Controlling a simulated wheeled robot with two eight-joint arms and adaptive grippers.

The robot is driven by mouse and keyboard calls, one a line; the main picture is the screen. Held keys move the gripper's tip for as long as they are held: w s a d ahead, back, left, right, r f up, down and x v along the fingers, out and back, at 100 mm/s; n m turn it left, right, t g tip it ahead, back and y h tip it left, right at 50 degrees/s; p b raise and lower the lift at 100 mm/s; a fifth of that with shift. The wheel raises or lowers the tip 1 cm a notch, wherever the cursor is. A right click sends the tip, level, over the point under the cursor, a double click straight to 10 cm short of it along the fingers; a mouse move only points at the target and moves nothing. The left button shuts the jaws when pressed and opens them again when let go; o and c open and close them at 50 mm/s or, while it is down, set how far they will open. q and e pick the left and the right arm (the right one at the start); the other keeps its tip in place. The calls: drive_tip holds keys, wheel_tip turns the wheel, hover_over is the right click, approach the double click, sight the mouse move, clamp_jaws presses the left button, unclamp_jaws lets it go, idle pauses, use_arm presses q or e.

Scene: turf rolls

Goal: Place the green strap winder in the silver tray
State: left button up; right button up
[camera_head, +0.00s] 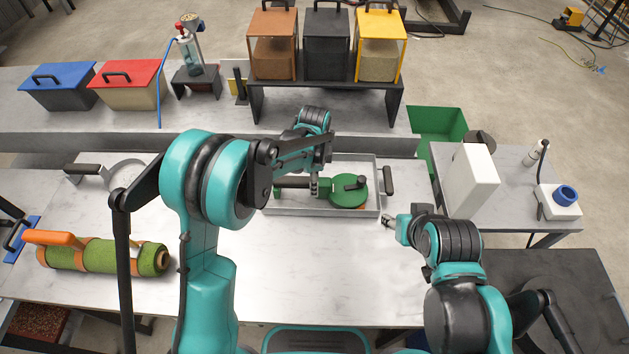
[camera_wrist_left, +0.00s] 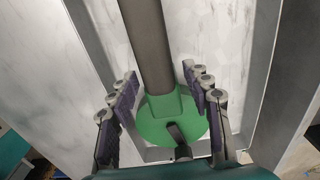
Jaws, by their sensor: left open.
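The green strap winder (camera_head: 347,192) has a round green head with a black crank and a dark handle. It lies inside the silver tray (camera_head: 378,173) on the table. In the left wrist view the winder's green head (camera_wrist_left: 172,118) and grey handle lie between the spread fingers, and the tray wall (camera_wrist_left: 262,85) runs along the right. My left gripper (camera_head: 318,188) is at the winder inside the tray; its open fingers in the left wrist view (camera_wrist_left: 165,108) stand apart on both sides. My right gripper (camera_head: 390,221) is right of the tray, its fingers too small to judge.
A green turf roll with orange handle (camera_head: 100,254) lies at the left. A black-handled tool (camera_head: 110,172) lies behind it. A dark rack (camera_head: 325,82) with coloured bins stands at the back. A white block (camera_head: 468,185) stands on the right side table. The front middle table is clear.

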use_arm(q)
drive_tip(key=shift+r, duration=0.25)
wheel_tip(320, 180, up, 11)
drive_tip(key=p, duration=0.3)
drive_tip(key=s+a+r+n+t, duration=0.3)
drive_tip(key=s+a+r+n, duration=0.5)
drive_tip(key=s+a+r, duration=0.15)
drive_tip(key=s+a+f+n+t, duration=0.2)
drive_tip(key=s+a+n+t, duration=0.2)
drive_tip(key=s+n, duration=0.6)
drive_tip(key=shift+s+a+f, duration=0.2)
drive_tip(key=shift+s+a, duration=0.55)
drive_tip(key=shift+a, duration=0.4)
drive_tip(key=shift+f, duration=0.1)
